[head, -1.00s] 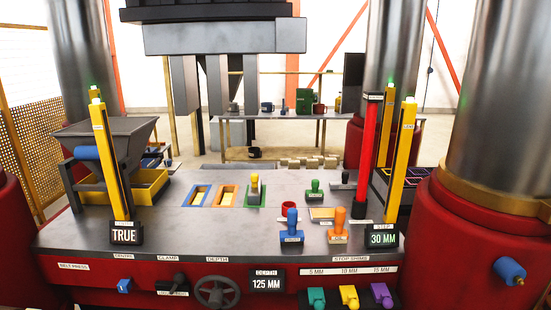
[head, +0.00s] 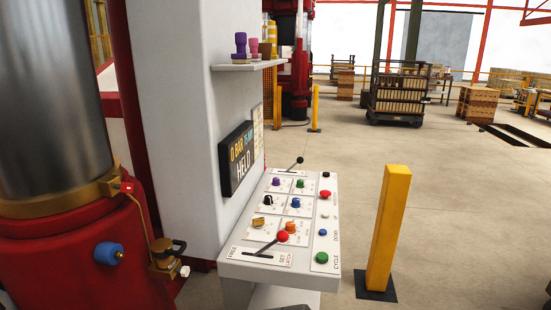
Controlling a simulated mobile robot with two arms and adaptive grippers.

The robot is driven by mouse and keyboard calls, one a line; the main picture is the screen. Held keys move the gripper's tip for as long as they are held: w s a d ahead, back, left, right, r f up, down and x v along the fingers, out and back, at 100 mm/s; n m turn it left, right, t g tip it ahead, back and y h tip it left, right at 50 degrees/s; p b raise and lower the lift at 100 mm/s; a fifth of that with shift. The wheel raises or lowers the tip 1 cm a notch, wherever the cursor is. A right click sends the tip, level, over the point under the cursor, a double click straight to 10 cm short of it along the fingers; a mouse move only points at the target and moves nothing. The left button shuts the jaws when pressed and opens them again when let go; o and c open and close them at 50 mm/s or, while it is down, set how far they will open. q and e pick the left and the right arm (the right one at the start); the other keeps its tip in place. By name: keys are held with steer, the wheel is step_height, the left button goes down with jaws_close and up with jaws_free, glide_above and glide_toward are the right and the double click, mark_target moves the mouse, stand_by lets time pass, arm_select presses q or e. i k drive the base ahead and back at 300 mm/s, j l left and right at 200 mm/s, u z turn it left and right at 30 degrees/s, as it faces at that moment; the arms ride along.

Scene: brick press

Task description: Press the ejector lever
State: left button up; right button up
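A white sloped control console (head: 232,262) stands right of a white column. A lever with a red knob (head: 283,236) lies along its front edge, over a strip that seems to read FREE at the left and SET, LATCH at the right; the knob is at the right. A second lever with a black knob (head: 299,160) sits at the console's far end, leaning up to the right. I cannot read a label that marks either as the ejector lever.
The console carries several knobs and buttons, including a green button (head: 321,258) labelled CYCLE. A dark display (head: 236,158) reading HELD hangs on the column. A yellow post (head: 389,225) stands right of the console. A red press cylinder (head: 60,260) is at left. Open floor lies beyond.

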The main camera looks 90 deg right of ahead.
mark_target(300, 160)
steer(key=z, duration=3)
steer(key=i+l, duration=0.45)
steer(key=l, duration=0.2)
steer(key=i+l, duration=0.45)
steer(key=l, duration=0.2)
steer(key=i+l, duration=0.45)
steer(key=l, duration=0.2)
steer(key=i+l, duration=0.5)
steer(key=l, duration=0.15)
steer(key=k+z, duration=0.05)
